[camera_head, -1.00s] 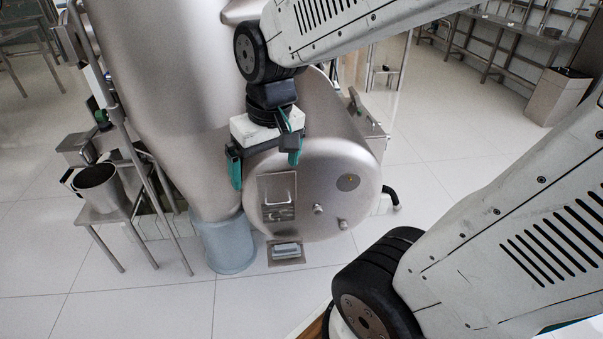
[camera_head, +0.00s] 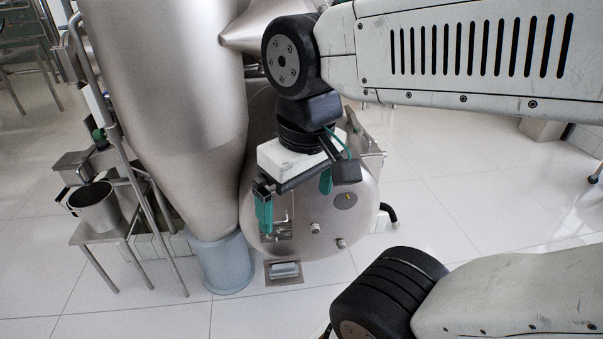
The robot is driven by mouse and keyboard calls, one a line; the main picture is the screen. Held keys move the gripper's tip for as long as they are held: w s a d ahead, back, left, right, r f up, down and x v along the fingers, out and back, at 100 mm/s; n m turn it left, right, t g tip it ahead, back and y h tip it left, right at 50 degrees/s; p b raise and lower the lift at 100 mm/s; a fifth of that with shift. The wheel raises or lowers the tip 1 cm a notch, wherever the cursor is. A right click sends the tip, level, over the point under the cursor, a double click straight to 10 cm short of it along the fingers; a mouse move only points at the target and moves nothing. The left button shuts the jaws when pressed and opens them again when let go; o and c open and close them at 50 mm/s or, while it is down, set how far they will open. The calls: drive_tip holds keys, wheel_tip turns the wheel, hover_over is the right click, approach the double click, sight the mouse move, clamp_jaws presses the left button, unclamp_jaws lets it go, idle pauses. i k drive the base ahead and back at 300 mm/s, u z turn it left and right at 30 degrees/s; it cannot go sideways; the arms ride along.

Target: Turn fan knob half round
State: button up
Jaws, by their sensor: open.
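The rounded metal front of the machine (camera_head: 300,248) fills the middle of the view. Two small round metal knobs sit low on it, a left one (camera_head: 315,228) and a right one (camera_head: 341,243); I cannot tell which is the fan knob. A square panel (camera_head: 277,235) to their left is partly hidden by a finger. An oval plate with a yellow mark (camera_head: 346,201) lies above the right knob. My gripper (camera_head: 295,202) is open and empty, with teal fingers pointing down, up and left of the knobs. I cannot tell its distance from the front.
A large metal cone (camera_head: 170,130) stands close on the left, over a blue-grey drum (camera_head: 222,263). A metal pot (camera_head: 96,206) sits on a small stand at far left. A small tray (camera_head: 284,270) is below the front.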

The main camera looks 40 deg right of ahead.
sight(315, 229)
drive_tip(key=z, duration=2)
drive_tip(key=k, duration=0.75)
drive_tip(key=u, duration=0.85)
